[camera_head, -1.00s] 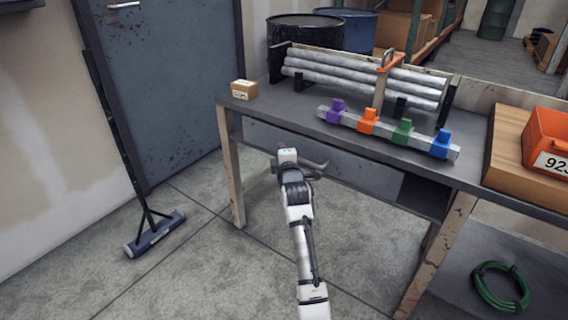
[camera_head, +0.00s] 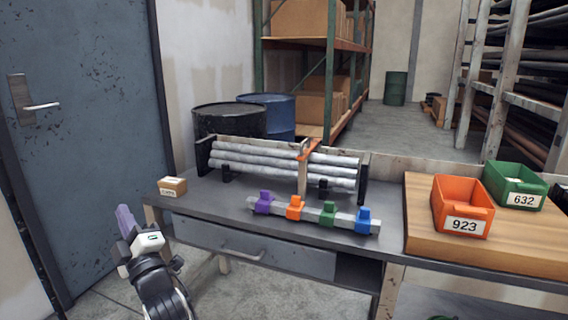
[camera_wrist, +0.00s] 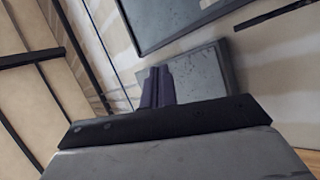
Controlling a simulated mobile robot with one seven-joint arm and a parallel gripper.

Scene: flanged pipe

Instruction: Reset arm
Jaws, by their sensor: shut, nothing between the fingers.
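My gripper (camera_head: 126,220) is at the lower left of the head view, in front of the workbench's left end and the blue-grey door. Its purple-grey fingers point up and are closed together with nothing between them. In the wrist view the shut fingers (camera_wrist: 157,88) stand in front of a grey panel and a beige wall. My white and black arm comes up from the bottom edge of the head view. The gripper touches nothing that I can see.
The workbench (camera_head: 228,207) holds a small cardboard box (camera_head: 172,186), a rack of pipes (camera_head: 283,165), a bar with coloured clamps (camera_head: 313,213), an orange bin (camera_head: 462,206) and a green bin (camera_head: 514,185). A door (camera_head: 92,110) stands at left. Barrels and shelves are behind.

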